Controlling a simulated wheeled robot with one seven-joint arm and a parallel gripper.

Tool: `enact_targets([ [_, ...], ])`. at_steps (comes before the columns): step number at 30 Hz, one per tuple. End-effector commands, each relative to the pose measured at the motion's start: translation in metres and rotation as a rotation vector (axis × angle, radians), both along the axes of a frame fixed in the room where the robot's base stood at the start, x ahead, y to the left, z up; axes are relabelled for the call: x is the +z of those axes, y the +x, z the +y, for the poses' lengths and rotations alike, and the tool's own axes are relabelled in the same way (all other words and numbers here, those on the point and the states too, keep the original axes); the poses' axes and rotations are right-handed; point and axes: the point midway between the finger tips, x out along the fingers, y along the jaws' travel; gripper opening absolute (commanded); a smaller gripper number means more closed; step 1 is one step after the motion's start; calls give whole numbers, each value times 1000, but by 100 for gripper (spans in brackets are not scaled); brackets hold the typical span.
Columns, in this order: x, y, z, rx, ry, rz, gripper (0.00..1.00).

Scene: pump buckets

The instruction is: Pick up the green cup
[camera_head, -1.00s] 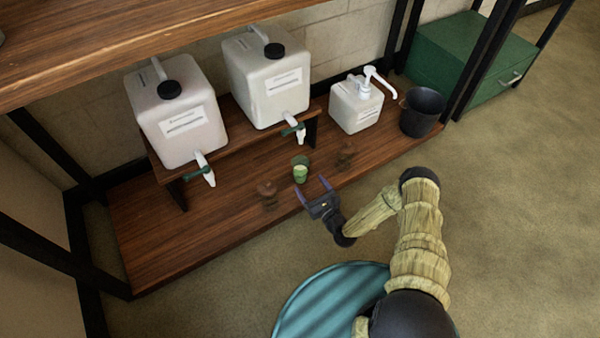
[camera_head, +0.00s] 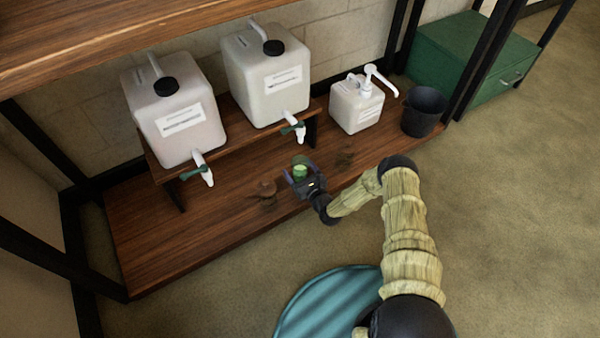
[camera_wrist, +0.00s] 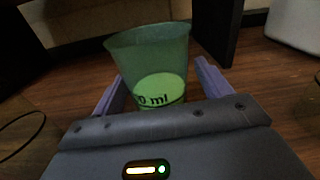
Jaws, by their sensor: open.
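The green cup (camera_head: 300,171) stands upright on the low wooden shelf, in front of the right-hand jug's tap. In the wrist view the cup (camera_wrist: 152,55) is translucent, with bright green at its bottom and dark "ml" lettering. My gripper (camera_head: 301,176) is open, with its purple fingers on either side of the cup. In the wrist view the fingers of my gripper (camera_wrist: 158,88) flank the cup's lower part. The near palm edge hides part of the cup's base. I cannot tell whether either finger touches it.
Two white jugs with taps, left (camera_head: 175,110) and right (camera_head: 268,75), stand on a raised wooden step behind the cup. A white pump bottle (camera_head: 356,106) and a dark bucket (camera_head: 423,111) stand to the right. The shelf's front left (camera_head: 150,250) is clear.

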Motion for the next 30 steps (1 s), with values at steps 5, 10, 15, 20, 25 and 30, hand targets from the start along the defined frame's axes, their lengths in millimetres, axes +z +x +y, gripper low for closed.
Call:
enact_targets([
  [5,-1,12,7,-1,0,0,77],
  [10,0,12,5,-4,0,1,77],
  [15,0,12,4,-5,0,1,77],
  [20,0,12,7,-1,0,1,75],
  [25,0,11,8,1,0,1,42],
  [30,0,11,9,2,1,1,21],
])
